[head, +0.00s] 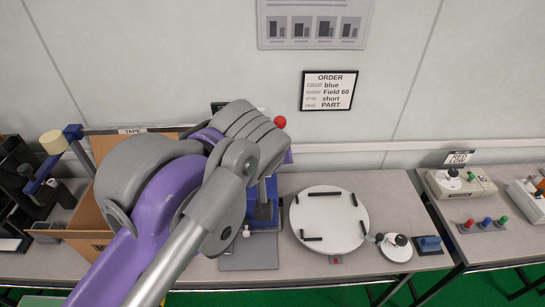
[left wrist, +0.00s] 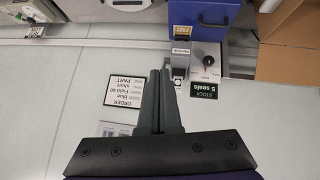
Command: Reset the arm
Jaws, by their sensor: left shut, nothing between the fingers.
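My left arm (head: 165,195), purple and grey, reaches up from the bottom left of the head view in front of the bench and wall. Its gripper is hidden behind the arm there. In the left wrist view my left gripper (left wrist: 162,75) is shut and empty, its two dark fingers together. It points across the pale wall, beside the framed order sign (left wrist: 124,91). My right gripper is not in view.
A round white plate (head: 330,222) with black bars sits on the bench, right of a blue press-like device (head: 263,212). An open cardboard box (head: 85,222) stands at left. A tester (head: 460,182) sits on the right table. A blue box (left wrist: 203,18) shows in the wrist view.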

